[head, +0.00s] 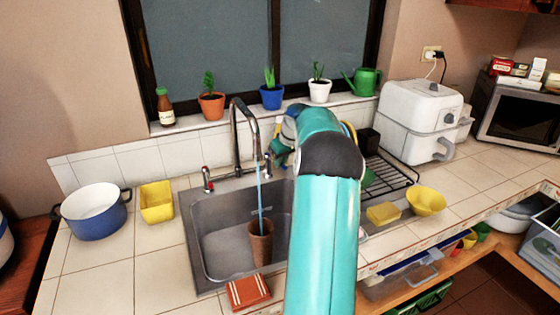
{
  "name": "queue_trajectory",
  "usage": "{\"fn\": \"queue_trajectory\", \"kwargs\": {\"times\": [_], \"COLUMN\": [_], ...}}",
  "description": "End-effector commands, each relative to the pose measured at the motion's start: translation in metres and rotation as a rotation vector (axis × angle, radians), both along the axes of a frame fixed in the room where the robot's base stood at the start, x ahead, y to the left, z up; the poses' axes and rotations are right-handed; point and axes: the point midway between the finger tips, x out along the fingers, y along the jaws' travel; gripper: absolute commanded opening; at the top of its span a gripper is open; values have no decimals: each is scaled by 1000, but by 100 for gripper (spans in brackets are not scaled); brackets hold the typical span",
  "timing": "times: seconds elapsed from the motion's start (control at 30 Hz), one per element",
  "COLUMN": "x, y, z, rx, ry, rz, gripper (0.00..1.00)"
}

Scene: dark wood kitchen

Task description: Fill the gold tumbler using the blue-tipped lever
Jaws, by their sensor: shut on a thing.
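The gold tumbler (261,243) looks brownish and stands upright in the metal sink (215,235). A thin blue stream of water (260,195) falls from the tall curved faucet (235,125) into its mouth. The water level inside cannot be seen. The right-hand lever (267,166) stands beside the faucet, its tip hidden at my gripper. The left-hand lever (206,178) has a red tip. My gripper (277,153) is at the right-hand lever and shut on it, partly hidden by my teal arm.
A red striped cloth (248,291) lies at the sink's front edge. A yellow container (157,201) and a blue pot (92,212) stand left of the sink. A dish rack (392,180), yellow sponge (383,213) and yellow bowl (427,201) are at the right. Potted plants line the sill behind.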

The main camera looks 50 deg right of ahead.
Motion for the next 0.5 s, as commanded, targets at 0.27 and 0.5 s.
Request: {"fn": "queue_trajectory", "kwargs": {"times": [0.27, 0.5], "x": [1, 0], "y": [0, 0], "z": [0, 1], "rx": [0, 0], "ry": [-2, -1], "rz": [-1, -2], "gripper": [35, 35]}}
